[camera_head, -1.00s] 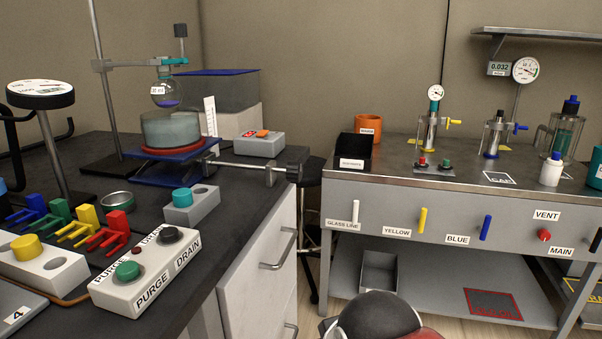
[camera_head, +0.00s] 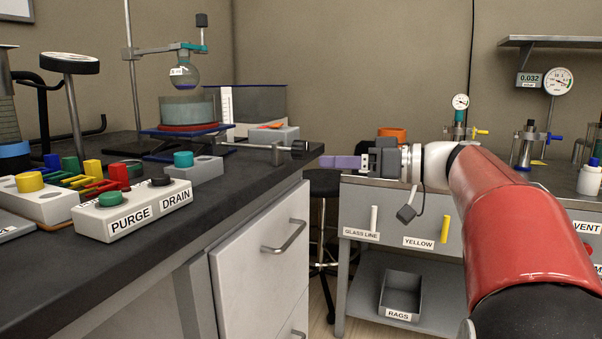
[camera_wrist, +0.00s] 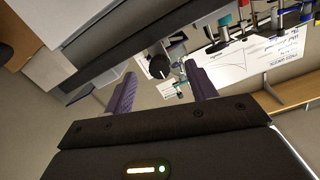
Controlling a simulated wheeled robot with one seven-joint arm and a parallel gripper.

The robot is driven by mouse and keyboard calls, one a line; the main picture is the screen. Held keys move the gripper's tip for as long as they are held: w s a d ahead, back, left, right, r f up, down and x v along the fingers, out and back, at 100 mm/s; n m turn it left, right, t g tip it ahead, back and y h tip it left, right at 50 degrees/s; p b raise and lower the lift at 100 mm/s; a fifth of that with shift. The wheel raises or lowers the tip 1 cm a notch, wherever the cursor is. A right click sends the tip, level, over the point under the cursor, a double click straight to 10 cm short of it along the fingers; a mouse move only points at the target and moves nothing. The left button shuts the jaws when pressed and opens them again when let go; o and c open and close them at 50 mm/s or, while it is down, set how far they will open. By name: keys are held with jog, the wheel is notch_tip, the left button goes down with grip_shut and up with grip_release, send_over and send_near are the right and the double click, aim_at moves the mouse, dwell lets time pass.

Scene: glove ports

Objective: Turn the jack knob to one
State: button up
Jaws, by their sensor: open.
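The jack knob (camera_head: 299,148) is a black knob on the end of a metal rod from the blue lab jack (camera_head: 185,133), over the bench's right edge. The jack bears a red heating plate and a grey bath below a round flask. My gripper (camera_head: 324,161) is open, its purple fingers pointing left, just right of and slightly below the knob. In the wrist view the knob (camera_wrist: 159,67) shows between the two spread fingers (camera_wrist: 160,72), beyond the tips; they appear apart from it. I cannot read any number or mark on the knob.
The dark bench (camera_head: 250,185) carries a purge/drain button box (camera_head: 133,212), coloured clips and a block with a teal peg (camera_head: 190,168). A drawer handle (camera_head: 286,236) sticks out below its edge. A grey bench with labelled handles stands behind my arm.

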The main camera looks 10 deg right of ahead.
aim_at(307, 152)
jog(key=shift+n+y, duration=0.3)
jog(key=shift+n, duration=0.1)
jog(key=w+a, duration=0.2)
jog(key=w+a+r, duration=0.1)
jog(key=w+a, duration=0.1)
jog(key=shift+w+a+r, duration=0.1)
jog(key=shift+w+a, duration=0.25)
jog(key=c, duration=1)
